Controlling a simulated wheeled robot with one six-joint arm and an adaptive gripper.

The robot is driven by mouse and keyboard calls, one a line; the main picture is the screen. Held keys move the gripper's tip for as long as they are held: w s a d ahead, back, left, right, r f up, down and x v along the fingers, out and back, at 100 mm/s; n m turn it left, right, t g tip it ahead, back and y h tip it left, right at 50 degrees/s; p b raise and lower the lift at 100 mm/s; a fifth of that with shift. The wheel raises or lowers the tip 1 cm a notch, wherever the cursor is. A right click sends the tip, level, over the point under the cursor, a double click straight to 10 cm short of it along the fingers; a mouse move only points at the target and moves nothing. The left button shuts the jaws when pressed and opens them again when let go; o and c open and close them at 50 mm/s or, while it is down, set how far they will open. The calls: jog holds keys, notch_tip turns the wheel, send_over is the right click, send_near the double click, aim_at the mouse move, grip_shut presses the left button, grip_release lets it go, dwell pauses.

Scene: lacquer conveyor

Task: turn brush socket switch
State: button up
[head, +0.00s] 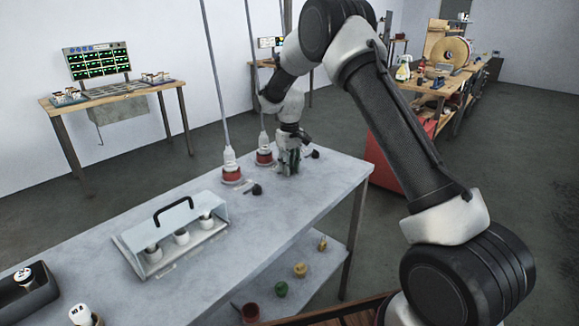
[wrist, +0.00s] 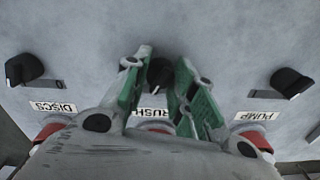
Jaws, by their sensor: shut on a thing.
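My gripper (wrist: 160,78) is shut on the black knob of the brush switch (wrist: 160,72), between its green-padded fingers. The label (wrist: 152,113) below it reads "RUSH", its first letter hidden by a finger. The knob is mostly covered, so its exact angle is hard to tell. In the head view my gripper (head: 289,165) points down at the grey table, and the brush knob is hidden behind it.
Black knobs labelled DISCS (wrist: 24,69) and PUMP (wrist: 291,82) flank the gripper. Red sockets with white plugs (head: 231,174) (head: 264,157) and hanging cables stand close by. A clear-covered case (head: 190,213) with a black handle sits further left on the table (head: 300,205).

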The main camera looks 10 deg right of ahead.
jog(key=n, duration=0.5)
jog(key=shift+n, duration=0.4)
jog(key=n, duration=0.5)
jog(key=shift+n, duration=0.3)
jog(key=o, duration=1.1)
jog(key=shift+c, duration=0.2)
